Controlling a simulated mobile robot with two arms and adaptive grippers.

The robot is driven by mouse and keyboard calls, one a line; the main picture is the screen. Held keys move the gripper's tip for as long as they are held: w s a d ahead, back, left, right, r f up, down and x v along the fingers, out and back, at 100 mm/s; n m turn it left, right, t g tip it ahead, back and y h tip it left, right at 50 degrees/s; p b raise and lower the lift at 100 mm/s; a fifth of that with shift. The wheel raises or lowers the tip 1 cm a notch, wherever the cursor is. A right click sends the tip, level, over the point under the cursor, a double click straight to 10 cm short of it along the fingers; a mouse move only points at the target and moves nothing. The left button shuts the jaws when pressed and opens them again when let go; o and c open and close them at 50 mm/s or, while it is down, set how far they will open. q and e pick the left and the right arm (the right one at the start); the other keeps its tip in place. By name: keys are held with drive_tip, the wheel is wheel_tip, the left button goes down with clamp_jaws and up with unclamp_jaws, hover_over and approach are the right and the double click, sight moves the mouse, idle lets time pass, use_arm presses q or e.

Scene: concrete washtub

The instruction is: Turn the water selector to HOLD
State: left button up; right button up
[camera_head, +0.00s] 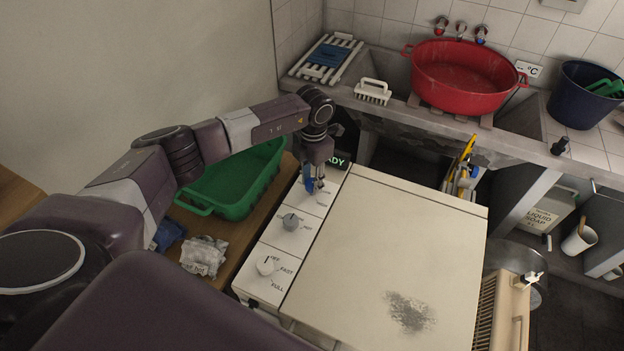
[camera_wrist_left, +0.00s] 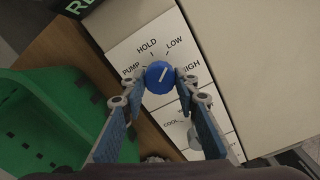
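The water selector is a blue round knob (camera_wrist_left: 159,77) with a white pointer line, on a white panel marked PUMP, HOLD, LOW and HIGH. The line slants to the upper right, roughly between LOW and HIGH. HOLD (camera_wrist_left: 147,47) is printed above the knob, slightly left. My left gripper (camera_wrist_left: 159,82) has one finger on each side of the knob, with small gaps that look clear of it. In the head view my left gripper (camera_head: 314,187) hangs over the far end of the control panel (camera_head: 262,288) and hides most of the knob. My right gripper is not in view.
A lit display (camera_head: 337,162) sits beyond the knob. Two grey-white knobs (camera_head: 291,222) (camera_head: 268,265) lie nearer on the panel. The machine's cream lid (camera_head: 380,250) is clear. A green basket (camera_head: 235,180) stands left; a red tub (camera_head: 462,75) sits at the back.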

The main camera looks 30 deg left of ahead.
use_arm(q)
drive_tip(key=c, duration=0.5)
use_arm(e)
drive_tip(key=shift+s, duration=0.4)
use_arm(q)
drive_tip(key=shift+n, duration=0.3)
drive_tip(key=shift+c, duration=0.2)
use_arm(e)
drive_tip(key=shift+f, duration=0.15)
use_arm(q)
drive_tip(key=n+b, duration=0.1)
drive_tip(key=n, duration=0.6)
drive_tip(key=shift+n+b, duration=0.3)
drive_tip(key=shift+b, duration=0.1)
drive_tip(key=shift+n, duration=1.2)
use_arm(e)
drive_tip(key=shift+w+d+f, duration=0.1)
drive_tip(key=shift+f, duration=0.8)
use_arm(q)
drive_tip(key=shift+w, duration=0.1)
drive_tip(key=o, duration=1.1)
drive_tip(key=shift+o, duration=0.2)
